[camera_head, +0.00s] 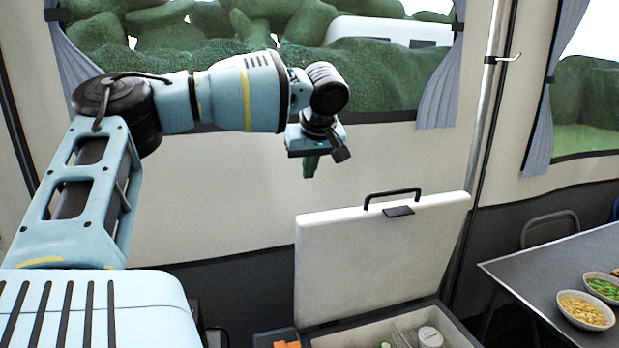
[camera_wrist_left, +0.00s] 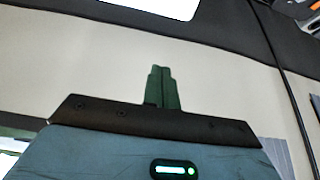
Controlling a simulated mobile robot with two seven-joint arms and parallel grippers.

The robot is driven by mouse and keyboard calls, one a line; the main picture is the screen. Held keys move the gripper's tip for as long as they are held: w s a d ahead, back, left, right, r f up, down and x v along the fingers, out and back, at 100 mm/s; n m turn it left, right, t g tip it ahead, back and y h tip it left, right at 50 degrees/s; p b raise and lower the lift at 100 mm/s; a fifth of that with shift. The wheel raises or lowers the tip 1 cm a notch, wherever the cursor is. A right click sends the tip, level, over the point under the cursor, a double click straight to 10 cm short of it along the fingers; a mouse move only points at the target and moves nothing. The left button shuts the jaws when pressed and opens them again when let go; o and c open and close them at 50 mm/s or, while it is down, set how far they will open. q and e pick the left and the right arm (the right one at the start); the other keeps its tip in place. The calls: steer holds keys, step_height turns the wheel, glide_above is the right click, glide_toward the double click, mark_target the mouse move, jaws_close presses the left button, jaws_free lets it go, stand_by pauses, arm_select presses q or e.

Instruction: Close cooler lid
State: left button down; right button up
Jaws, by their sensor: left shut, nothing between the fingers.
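The cooler's white lid (camera_head: 375,258) stands open, close to upright, at the lower middle of the head view. A dark handle (camera_head: 391,196) and a latch (camera_head: 398,211) are on its top edge. The cooler body (camera_head: 440,325) is below it, cut off by the bottom of the picture, with a few items inside. My left gripper (camera_head: 310,170) is above and to the left of the lid, apart from it, with its green fingers pointing down. In the left wrist view the fingers (camera_wrist_left: 162,88) are together and empty. My right gripper is not in view.
A grey table (camera_head: 545,268) with bowls of food (camera_head: 585,310) stands to the right. A chair (camera_head: 549,228) is behind it. A tent wall (camera_head: 230,200) with windows and a metal pole (camera_head: 481,140) are behind the cooler.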

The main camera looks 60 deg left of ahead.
arm_select(q)
steer(key=f, duration=0.2)
steer(key=f+p, duration=0.1)
steer(key=f, duration=0.5)
steer(key=shift+a, duration=0.3)
steer(key=shift+d, duration=0.25)
steer(key=shift+f, duration=0.1)
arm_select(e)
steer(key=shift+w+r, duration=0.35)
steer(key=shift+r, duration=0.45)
